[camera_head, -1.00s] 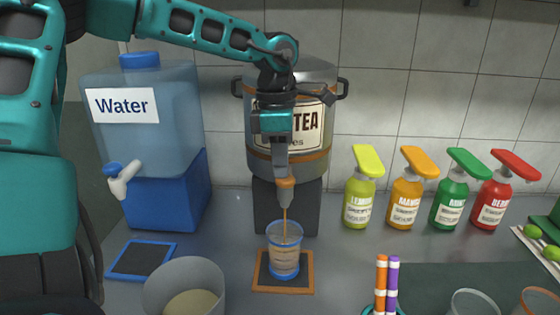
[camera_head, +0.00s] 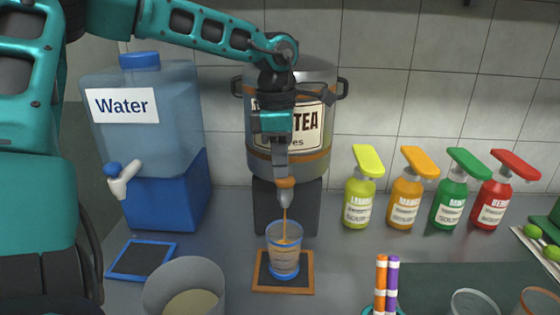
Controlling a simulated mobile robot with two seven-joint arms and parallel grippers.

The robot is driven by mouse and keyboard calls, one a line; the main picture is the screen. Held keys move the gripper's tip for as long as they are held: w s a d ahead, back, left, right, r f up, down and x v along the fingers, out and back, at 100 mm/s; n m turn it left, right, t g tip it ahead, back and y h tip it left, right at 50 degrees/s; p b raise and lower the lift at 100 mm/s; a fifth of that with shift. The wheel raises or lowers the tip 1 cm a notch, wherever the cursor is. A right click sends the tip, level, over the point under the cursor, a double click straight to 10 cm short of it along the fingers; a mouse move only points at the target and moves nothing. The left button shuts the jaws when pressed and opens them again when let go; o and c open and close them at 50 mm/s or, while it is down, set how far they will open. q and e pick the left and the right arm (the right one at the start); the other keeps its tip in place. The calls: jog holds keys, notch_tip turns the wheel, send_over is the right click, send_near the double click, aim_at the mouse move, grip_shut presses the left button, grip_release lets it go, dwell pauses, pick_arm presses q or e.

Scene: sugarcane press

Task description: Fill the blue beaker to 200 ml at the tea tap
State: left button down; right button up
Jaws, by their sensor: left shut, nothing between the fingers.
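The blue beaker (camera_head: 284,262) stands upright on an orange-framed mat (camera_head: 262,283) under the tea tap (camera_head: 285,200). Its rim and base are blue. A thin brown stream of tea falls from the tap into it. The liquid level against its marks is too small to read. The steel tea urn (camera_head: 318,155) stands behind on a dark block. My left gripper (camera_head: 281,172) is shut and points down at the top of the tap, with nothing between its fingers. My left arm hides part of the urn's label. My right gripper is not in view.
A water dispenser (camera_head: 150,125) with a blue-framed mat (camera_head: 142,260) stands at left. A wide cup (camera_head: 184,290) is at the front. Several syrup pump bottles (camera_head: 406,202) line the right. Two markers (camera_head: 386,280) stand upright at front centre.

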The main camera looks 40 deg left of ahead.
pick_arm(q)
jog(key=shift+s+f, duration=0.3)
jog(key=shift+f, duration=0.1)
dwell(0.4)
jog(key=shift+r+p, duration=0.35)
jog(key=r+p, duration=0.1)
jog(key=r, duration=0.2)
jog(key=r+p, duration=0.1)
jog(key=r, duration=0.1)
jog(key=shift+w+a+p, duration=0.15)
jog(key=shift+w+p, duration=0.15)
jog(key=shift+p, duration=0.05)
notch_tip(320, 180, up, 9)
jog(key=shift+a, duration=0.35)
dwell(0.6)
